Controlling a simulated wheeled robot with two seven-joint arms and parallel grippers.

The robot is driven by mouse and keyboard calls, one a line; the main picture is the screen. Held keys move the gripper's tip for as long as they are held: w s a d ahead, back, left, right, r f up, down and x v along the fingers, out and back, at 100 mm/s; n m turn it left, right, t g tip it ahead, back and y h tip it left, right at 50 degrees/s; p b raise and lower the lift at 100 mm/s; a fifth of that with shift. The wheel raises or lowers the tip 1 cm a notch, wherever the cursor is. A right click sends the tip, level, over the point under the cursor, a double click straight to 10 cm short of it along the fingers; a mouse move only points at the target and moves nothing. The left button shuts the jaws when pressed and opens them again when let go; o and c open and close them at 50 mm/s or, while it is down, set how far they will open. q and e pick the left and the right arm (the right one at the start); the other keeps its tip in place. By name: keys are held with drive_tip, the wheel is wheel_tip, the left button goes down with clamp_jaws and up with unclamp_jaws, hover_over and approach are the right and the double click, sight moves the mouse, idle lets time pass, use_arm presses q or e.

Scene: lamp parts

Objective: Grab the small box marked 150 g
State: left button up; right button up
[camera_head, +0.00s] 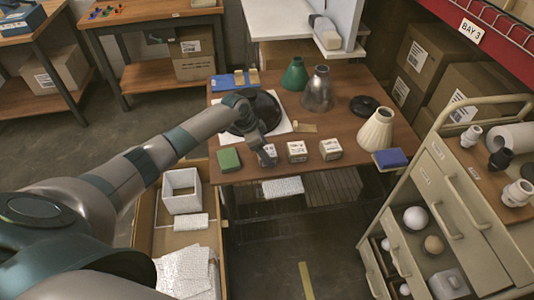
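Several small white boxes with printed labels stand in a row along the front edge of the wooden table (232,175). The middle box (297,152) and the right box (331,149) are in plain view. The left box (270,149) is partly hidden by my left gripper (266,160). The weights on the labels are too small to read, so I cannot tell which is marked 150 g. My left gripper points down at the left box, and I cannot tell whether its fingers touch or grip it. My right gripper is not in view.
A green box (229,160) lies left of the row. A cream lampshade (376,130) and a blue box (390,159) stand to its right. A black disc (262,110) lies behind my wrist.

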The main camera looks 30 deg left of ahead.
use_arm(q)
drive_tip(key=shift+w+d+f, duration=0.15)
drive_tip(key=shift+f, duration=0.35)
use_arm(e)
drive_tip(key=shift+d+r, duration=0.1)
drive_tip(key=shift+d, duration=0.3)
use_arm(q)
drive_tip(key=c, duration=1.2)
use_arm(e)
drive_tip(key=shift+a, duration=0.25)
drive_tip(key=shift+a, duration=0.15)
